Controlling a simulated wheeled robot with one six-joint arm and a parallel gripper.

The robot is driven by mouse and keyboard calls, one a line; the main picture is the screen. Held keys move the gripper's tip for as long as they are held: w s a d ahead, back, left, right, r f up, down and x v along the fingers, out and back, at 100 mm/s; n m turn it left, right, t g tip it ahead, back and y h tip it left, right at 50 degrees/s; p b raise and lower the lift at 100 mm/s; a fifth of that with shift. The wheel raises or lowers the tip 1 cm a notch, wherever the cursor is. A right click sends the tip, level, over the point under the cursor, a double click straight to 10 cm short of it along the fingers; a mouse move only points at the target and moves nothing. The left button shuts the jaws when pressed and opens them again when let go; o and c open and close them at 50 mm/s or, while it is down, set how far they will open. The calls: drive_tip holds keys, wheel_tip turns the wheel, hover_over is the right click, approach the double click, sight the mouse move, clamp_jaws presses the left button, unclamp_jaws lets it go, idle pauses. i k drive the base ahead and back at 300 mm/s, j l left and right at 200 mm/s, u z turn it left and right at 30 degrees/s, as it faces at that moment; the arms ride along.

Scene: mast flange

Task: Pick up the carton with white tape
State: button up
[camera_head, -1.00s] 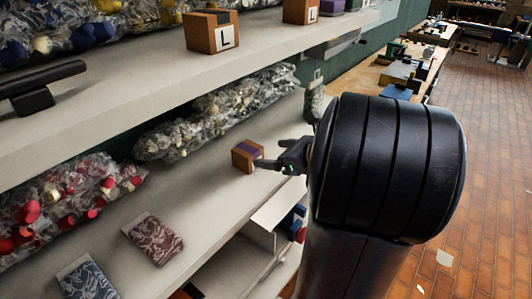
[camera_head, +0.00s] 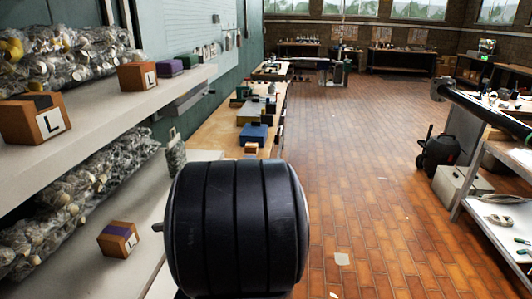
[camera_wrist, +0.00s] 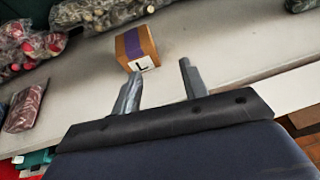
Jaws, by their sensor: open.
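No carton with white tape can be made out. A brown carton with purple tape and a white "L" label (camera_head: 119,240) sits on the lower shelf. The same purple-taped carton (camera_wrist: 135,47) shows in the wrist view, just beyond my gripper (camera_wrist: 160,68), which is open and empty. On the upper shelf, a brown carton with dark tape (camera_head: 30,122) stands at the left front. Another brown carton (camera_head: 136,77) stands farther back; its tape colour is unclear. In the head view my gripper is mostly hidden behind my arm.
Bagged parts (camera_head: 60,205) line the back of the lower shelf (camera_head: 70,270). A purple box (camera_head: 170,68) sits on the upper shelf. A workbench (camera_head: 225,125) continues along the wall.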

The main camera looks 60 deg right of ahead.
sight(252, 148)
drive_tip(key=z, duration=1.7)
